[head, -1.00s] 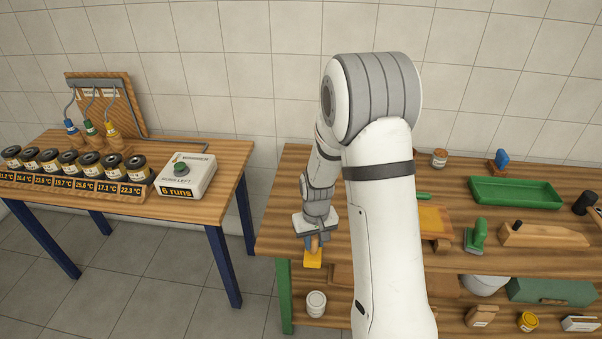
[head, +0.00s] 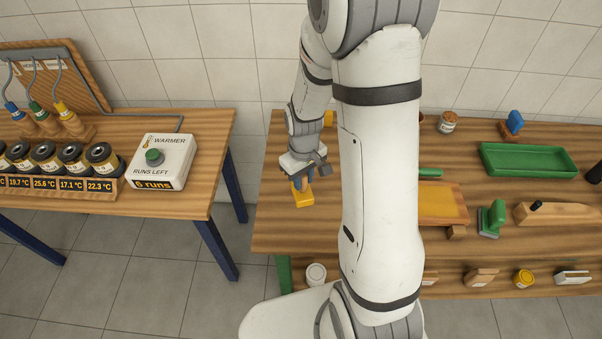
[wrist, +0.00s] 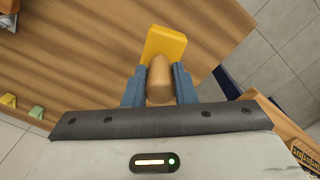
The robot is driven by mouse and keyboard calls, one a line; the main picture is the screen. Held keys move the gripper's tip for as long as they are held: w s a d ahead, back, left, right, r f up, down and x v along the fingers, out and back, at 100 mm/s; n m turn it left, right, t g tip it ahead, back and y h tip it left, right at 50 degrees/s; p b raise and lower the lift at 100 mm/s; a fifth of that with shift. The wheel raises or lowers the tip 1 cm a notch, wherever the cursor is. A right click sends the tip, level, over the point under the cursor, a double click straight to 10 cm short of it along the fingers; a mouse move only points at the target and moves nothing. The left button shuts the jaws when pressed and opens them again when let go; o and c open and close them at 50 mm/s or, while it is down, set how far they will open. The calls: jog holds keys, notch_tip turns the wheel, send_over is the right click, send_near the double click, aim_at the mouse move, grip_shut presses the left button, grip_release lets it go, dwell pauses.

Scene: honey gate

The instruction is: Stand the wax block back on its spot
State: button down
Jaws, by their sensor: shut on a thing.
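My gripper (head: 302,181) is shut on a yellow block with a rounded tan grip, which I take to be the wax block (head: 303,198). In the wrist view, the blue fingers of my gripper (wrist: 160,88) clasp the tan grip from both sides, and the yellow part of the wax block (wrist: 166,44) sticks out beyond them. The block is over the left part of the wooden workbench (head: 280,232). I cannot tell whether it touches the top. Its spot cannot be made out; my arm hides part of the bench.
Another yellow thing (head: 328,118) shows partly behind my arm. A green tray (head: 528,160), a green-handled tool (head: 491,218) and a wooden plane (head: 555,213) lie to the right. A warmer box (head: 163,161) and several jars stand on the left table, across a gap.

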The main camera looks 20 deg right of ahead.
aim_at(303, 192)
notch_tip(303, 192, down, 6)
jog(key=b, duration=0.5)
jog(key=shift+f+b, duration=1)
jog(key=shift+b, duration=0.2)
dwell(0.9)
jog(key=shift+s, duration=0.1)
jog(key=c, duration=1.1)
grip_release()
jog(key=shift+a+r, duration=0.1)
jog(key=shift+r+p, duration=2.8)
jog(key=shift+r, duration=1.15)
